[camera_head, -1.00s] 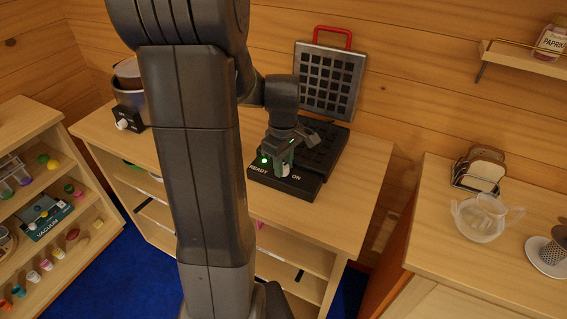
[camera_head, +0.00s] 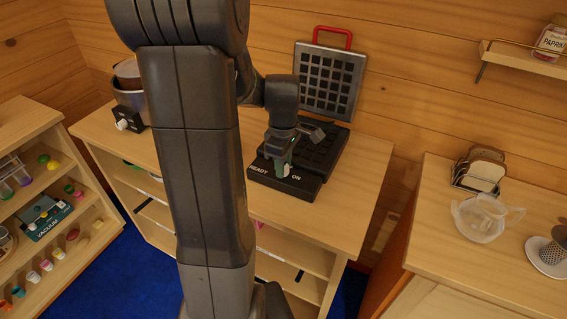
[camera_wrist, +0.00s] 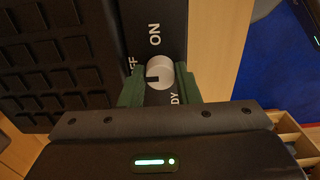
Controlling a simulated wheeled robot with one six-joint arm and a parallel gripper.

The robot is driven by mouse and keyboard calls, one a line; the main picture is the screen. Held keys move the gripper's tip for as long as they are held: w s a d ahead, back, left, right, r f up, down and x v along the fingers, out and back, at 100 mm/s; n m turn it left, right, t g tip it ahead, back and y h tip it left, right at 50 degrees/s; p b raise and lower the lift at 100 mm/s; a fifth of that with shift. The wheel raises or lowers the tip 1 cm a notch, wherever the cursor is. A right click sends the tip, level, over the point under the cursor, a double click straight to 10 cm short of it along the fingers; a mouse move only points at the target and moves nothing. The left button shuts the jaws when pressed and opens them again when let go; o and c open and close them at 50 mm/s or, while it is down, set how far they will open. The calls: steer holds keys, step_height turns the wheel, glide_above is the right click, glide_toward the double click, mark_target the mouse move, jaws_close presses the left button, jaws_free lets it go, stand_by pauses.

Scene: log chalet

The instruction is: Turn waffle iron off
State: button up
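The waffle iron (camera_head: 318,150) stands on the wooden counter with its lid (camera_head: 330,82) raised and red handle (camera_head: 320,36) up. Its black front panel (camera_head: 308,184) reads READY and ON in the head view. In the wrist view, a round silver knob (camera_wrist: 160,72) sits on the panel, its dark notch toward the partly hidden OFF label (camera_wrist: 131,66). My gripper (camera_head: 282,167) is down at the panel. Its green fingers (camera_wrist: 160,86) are on both sides of the knob and look closed on it. No green ready light shows now.
A pot on a black base (camera_head: 128,112) stands at the counter's left. Shelves with small items are at the left.

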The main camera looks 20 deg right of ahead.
steer(key=o, duration=0.4)
steer(key=shift+c, duration=0.2)
steer(key=shift+r, duration=0.1)
step_height(320, 180, up, 14)
steer(key=shift+f, duration=0.2)
step_height(320, 180, down, 14)
steer(key=shift+r, duration=0.1)
stand_by(0.7)
steer(key=shift+r, duration=0.1)
